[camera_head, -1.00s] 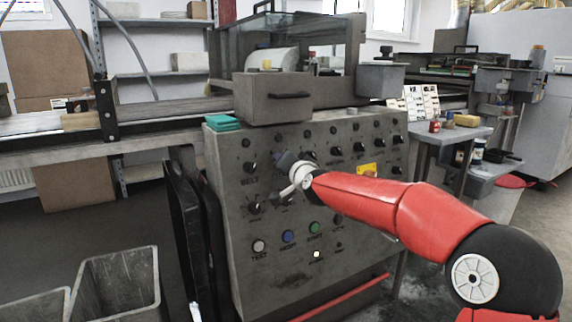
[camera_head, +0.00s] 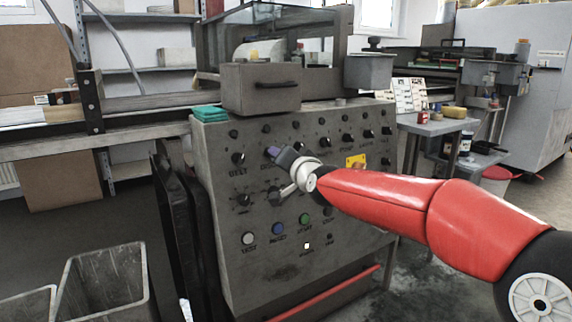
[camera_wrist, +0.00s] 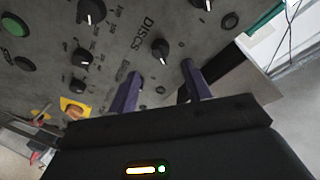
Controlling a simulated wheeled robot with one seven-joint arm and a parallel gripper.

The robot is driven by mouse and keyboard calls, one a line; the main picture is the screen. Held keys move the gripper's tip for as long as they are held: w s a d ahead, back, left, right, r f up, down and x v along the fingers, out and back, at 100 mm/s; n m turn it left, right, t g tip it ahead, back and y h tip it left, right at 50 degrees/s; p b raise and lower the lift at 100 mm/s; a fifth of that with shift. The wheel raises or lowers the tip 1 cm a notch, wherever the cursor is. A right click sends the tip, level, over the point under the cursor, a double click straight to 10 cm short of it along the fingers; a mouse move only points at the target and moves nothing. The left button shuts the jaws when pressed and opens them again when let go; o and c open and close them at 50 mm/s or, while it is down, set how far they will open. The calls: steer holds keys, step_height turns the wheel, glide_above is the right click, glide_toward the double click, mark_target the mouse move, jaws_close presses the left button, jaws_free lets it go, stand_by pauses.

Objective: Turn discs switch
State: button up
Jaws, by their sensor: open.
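The discs switch (camera_wrist: 160,50) is a black round knob with a white pointer mark on the grey control panel, beside the lettering DISCS in the wrist view. My gripper (camera_wrist: 161,70) is open, with its two purple fingers pointing at the panel. In the wrist view the knob shows between and just beyond the fingertips, with no visible grip on it. In the head view my gripper (camera_head: 273,152) is in front of the panel (camera_head: 215,215), right of the BELT knob, and hides the discs switch.
Several other black knobs surround it, including the BELT knob (camera_head: 238,158). Below are a white button (camera_head: 248,239), a blue button (camera_head: 278,229) and a green button (camera_head: 305,220). A yellow sticker (camera_head: 355,160) is to the right. Grey bins (camera_head: 105,275) stand at lower left.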

steer(key=shift+s+d, duration=0.2)
steer(key=shift+s, duration=0.3)
steer(key=s+f+n+g+h+p, duration=0.2)
steer(key=s+f+n+g+h, duration=0.1)
steer(key=s+f, duration=0.45)
steer(key=s+d+f+g+h+p, duration=0.1)
steer(key=s+d+g, duration=0.1)
steer(key=s+d, duration=0.4)
steer(key=s+d+f+g+h+p, duration=0.1)
steer(key=s+d, duration=0.5)
steer(key=s, duration=0.9)
steer(key=s+d+f+g+h+p, duration=0.2)
steer(key=s+d, duration=0.4)
steer(key=s, duration=0.4)
steer(key=shift+s+f+g, duration=0.25)
steer(key=shift+f+g, duration=0.15)
steer(key=shift+g, duration=0.5)
